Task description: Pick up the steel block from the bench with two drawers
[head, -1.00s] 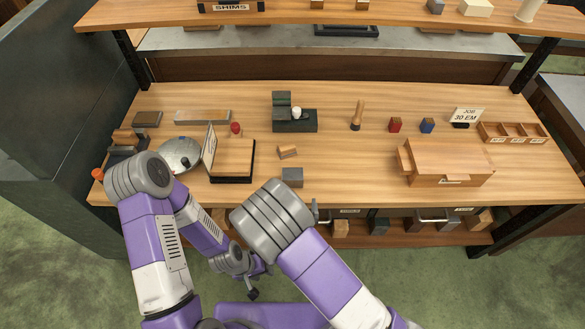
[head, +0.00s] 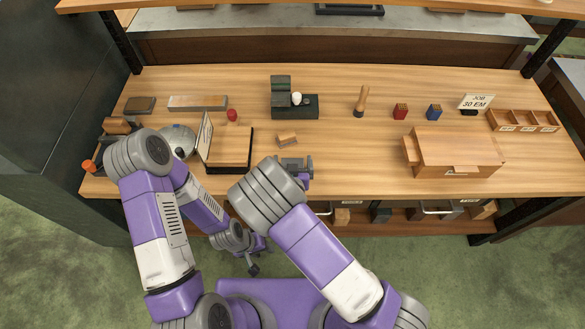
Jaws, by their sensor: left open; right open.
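The wooden bench (head: 340,180) has a clear stretch along its front, and drawer fronts with metal handles (head: 436,211) show under its edge. The grey steel block (head: 290,162) is on the bench near the front edge, in front of a small wooden block (head: 287,139). My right gripper (head: 303,168) is open at the steel block and mostly covers it. I cannot tell whether the block lies between the fingers. My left gripper (head: 252,264) is open and empty, low in front of the bench, over the floor.
A wooden stand with a dark base (head: 230,148) and a round metal dome (head: 178,141) are left of my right gripper. A dark green fixture (head: 294,107) stands behind. A wooden box (head: 455,151) and a divided tray (head: 522,120) are at right. An upper shelf crosses the back.

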